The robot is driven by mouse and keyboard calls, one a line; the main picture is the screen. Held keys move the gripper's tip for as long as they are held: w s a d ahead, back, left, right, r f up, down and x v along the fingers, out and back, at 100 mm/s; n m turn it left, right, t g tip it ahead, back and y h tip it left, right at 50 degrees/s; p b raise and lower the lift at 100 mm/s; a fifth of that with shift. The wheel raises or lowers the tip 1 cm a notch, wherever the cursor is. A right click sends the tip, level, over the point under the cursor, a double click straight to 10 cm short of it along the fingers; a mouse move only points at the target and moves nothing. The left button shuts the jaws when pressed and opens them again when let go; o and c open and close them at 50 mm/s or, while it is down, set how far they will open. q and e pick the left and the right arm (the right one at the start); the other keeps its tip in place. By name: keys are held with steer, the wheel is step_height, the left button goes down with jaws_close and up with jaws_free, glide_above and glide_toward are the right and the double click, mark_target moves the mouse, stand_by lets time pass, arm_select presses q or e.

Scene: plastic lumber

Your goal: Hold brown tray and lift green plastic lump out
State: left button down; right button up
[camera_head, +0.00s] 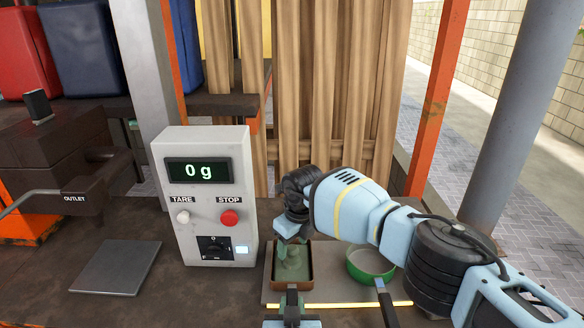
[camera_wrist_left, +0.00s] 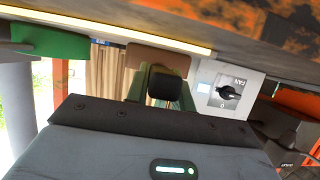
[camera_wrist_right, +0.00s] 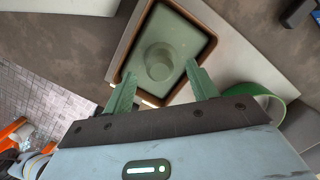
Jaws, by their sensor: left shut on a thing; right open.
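The brown tray (camera_head: 307,274) sits on a board in front of the control box in the head view. It also shows in the right wrist view (camera_wrist_right: 207,28). The green plastic lump (camera_wrist_right: 160,62) lies inside it, a flat slab with a round raised knob in the middle; it also shows in the head view (camera_head: 291,262). My left gripper (camera_head: 292,292) is shut on the tray's near edge; the left wrist view shows its fingers close up (camera_wrist_left: 163,88). My right gripper (camera_wrist_right: 160,88) is open above the tray, its green fingers spread either side of the knob, apparently not touching it.
A green round pan (camera_head: 370,265) with a dark handle stands right of the tray. The control box (camera_head: 208,195) with a 0 g display stands left behind it. A flat grey plate (camera_head: 116,268) lies at left. An orange post (camera_head: 437,95) rises at right.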

mark_target(292, 248)
steer(key=shift+w+a+f, duration=0.15)
steer(key=shift+f, duration=1.35)
steer(key=c, duration=1.1)
steer(key=shift+r, duration=4.55)
steer(key=shift+c, duration=0.3)
arm_select(q)
steer(key=c, duration=1.1)
jaws_free()
